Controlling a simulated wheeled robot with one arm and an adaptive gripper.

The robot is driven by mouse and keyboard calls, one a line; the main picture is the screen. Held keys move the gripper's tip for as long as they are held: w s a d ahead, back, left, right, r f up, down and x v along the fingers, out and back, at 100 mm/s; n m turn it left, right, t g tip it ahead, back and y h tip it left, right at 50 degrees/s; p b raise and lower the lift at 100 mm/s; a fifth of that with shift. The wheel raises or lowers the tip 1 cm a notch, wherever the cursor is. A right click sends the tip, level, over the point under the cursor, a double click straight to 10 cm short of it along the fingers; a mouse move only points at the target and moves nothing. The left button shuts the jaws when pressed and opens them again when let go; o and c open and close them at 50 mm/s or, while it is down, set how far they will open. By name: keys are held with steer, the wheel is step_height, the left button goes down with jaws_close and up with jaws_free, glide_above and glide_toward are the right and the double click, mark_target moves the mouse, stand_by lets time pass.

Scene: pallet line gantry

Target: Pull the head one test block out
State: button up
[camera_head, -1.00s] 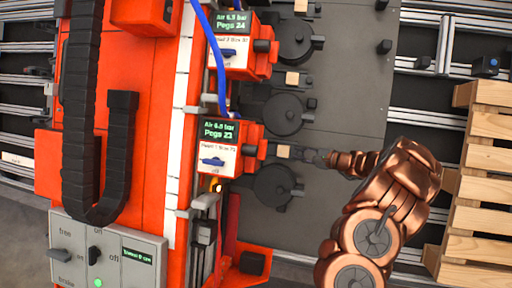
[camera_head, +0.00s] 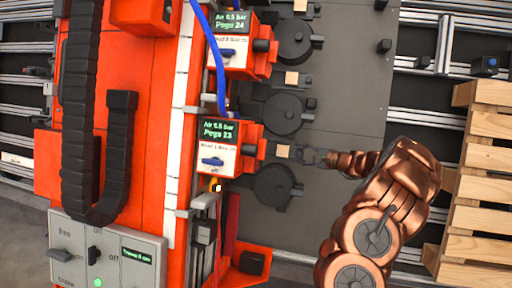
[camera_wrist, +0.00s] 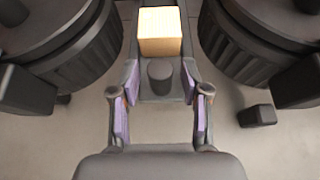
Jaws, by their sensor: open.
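The head one test block shows in the wrist view as a pale wooden block (camera_wrist: 161,31), ahead of my fingers in a dark grey holder. In the head view a small block (camera_head: 283,151) sits at the right side of the lower orange head (camera_head: 222,150), whose screen reads Pegs 23. My gripper (camera_head: 308,156) reaches in from the right at that block's height. Whether the fingertips touch the block is unclear.
Dark round drums (camera_head: 275,187) stand close on both sides of the block. A second orange head (camera_head: 238,47) with its own wooden block (camera_head: 291,78) is above. A wooden pallet (camera_head: 487,170) stands at right. The grey plate (camera_head: 350,90) between is mostly clear.

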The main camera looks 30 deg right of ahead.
steer(key=v, duration=0.9)
stand_by(0.8)
steer(key=shift+r, duration=0.1)
steer(key=s+r+p, duration=0.1)
steer(key=s+r, duration=0.2)
steer(key=s, duration=0.6)
steer(key=shift+s+r, duration=0.15)
steer(key=shift+r, duration=0.2)
stand_by(0.4)
stand_by(0.4)
